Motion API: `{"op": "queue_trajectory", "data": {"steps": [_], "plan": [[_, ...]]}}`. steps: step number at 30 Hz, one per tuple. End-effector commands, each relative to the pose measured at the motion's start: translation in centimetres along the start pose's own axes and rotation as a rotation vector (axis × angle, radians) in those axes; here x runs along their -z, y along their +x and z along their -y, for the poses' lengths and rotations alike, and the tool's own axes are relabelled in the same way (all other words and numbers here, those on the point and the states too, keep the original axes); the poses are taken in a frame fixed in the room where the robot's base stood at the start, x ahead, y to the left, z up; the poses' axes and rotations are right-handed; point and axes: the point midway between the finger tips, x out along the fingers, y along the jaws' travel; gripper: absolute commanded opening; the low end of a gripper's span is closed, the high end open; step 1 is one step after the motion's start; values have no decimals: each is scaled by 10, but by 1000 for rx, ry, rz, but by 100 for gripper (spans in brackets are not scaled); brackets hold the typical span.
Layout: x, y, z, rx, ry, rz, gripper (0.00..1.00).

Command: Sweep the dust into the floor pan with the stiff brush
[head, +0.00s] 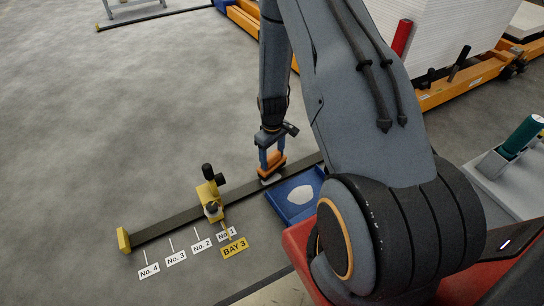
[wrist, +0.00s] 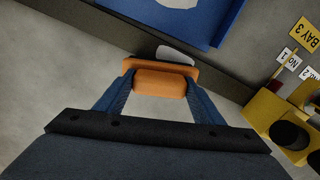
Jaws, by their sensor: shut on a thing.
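My gripper (head: 271,155) is shut on the orange brush (head: 272,170), low over the floor beside the dark rail. In the wrist view the gripper's blue fingers (wrist: 160,92) clasp the brush's orange block (wrist: 160,80) from both sides; its bristles are hidden. A small pale patch, seemingly dust (wrist: 176,55), shows just beyond the brush by the dark strip; it also shows in the head view (head: 271,180). The blue floor pan (head: 277,206) lies just past the rail, with a larger pale heap (head: 300,195) in it. The pan's edge shows in the wrist view (wrist: 130,16).
The dark rail (head: 165,228) runs along the floor between brush and pan. A yellow fitting with black knobs (head: 212,200) stands on it, left of the brush. Numbered labels and a BAY 3 sign (head: 234,248) lie in front. Open floor spreads at left.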

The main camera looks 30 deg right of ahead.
Motion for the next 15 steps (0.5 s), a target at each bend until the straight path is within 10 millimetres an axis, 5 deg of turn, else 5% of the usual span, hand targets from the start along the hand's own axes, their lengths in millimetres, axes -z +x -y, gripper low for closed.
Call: {"op": "queue_trajectory", "data": {"steps": [15], "plan": [[-5,7,1,1,0,2,26]]}}
